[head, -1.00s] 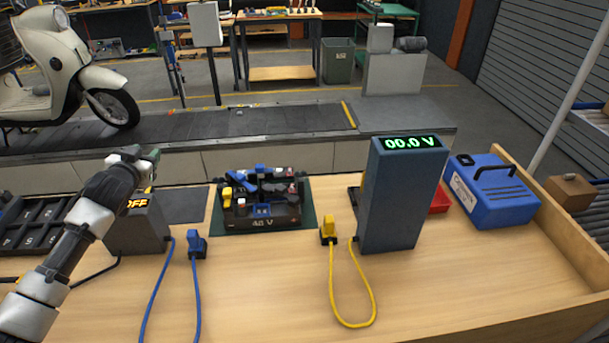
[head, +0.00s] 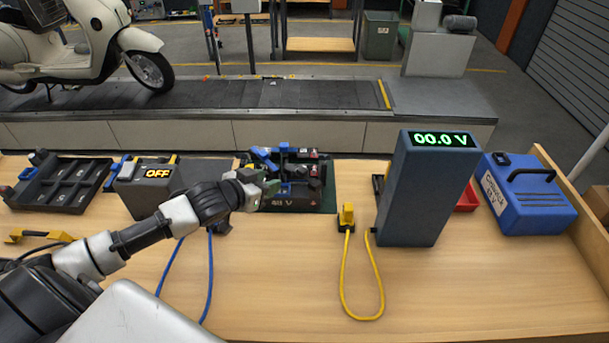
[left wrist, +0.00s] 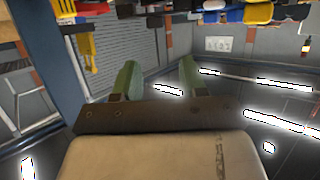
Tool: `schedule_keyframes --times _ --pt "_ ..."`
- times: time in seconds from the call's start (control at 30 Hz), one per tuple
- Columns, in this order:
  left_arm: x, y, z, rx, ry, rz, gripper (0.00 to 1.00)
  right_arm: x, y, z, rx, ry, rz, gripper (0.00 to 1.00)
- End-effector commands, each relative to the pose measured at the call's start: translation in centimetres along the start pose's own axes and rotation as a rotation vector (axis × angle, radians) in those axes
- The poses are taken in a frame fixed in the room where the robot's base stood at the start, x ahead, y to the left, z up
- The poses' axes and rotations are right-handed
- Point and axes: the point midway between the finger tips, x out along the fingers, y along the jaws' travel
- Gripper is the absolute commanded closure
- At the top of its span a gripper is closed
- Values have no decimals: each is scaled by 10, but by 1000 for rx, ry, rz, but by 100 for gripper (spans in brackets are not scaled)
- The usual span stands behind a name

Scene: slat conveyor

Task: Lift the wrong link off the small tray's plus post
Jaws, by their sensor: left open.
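The small dark tray (head: 312,202), marked 48 V, stands on a green mat (head: 329,205) in the head view. Blue pieces (head: 265,157) and other dark and red-tipped parts sit on top of it. I cannot tell which piece is the wrong link or pick out the plus post. My left gripper (head: 265,188) is in front of the tray's left side and hides part of it. In the left wrist view, its green fingers (left wrist: 157,76) stand apart with nothing between them. Blue, red and yellow parts show along that view's top edge. My right gripper is not in view.
A tall meter (head: 425,195) reading 00.0 V and a yellow plug (head: 347,216) stand right of the tray. A blue case (head: 525,205) is farther right. An OFF box (head: 145,192) and compartment tray (head: 60,185) are left. The front bench is mostly clear.

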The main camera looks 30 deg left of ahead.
Motion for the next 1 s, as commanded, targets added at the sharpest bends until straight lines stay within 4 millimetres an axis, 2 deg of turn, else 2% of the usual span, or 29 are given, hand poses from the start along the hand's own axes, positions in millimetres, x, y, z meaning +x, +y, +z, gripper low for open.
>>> schedule_keyframes --times 0.3,0.63,0.8,1.0 --pt "39 4 2 -5 -11 5 57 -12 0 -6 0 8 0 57" --pt "62 5 0 -3 -11 6 57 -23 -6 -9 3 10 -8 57" --pt "84 8 -3 -3 -10 6 57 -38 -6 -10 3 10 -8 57" --pt "103 8 1 -1 -10 6 57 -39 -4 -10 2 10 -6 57"
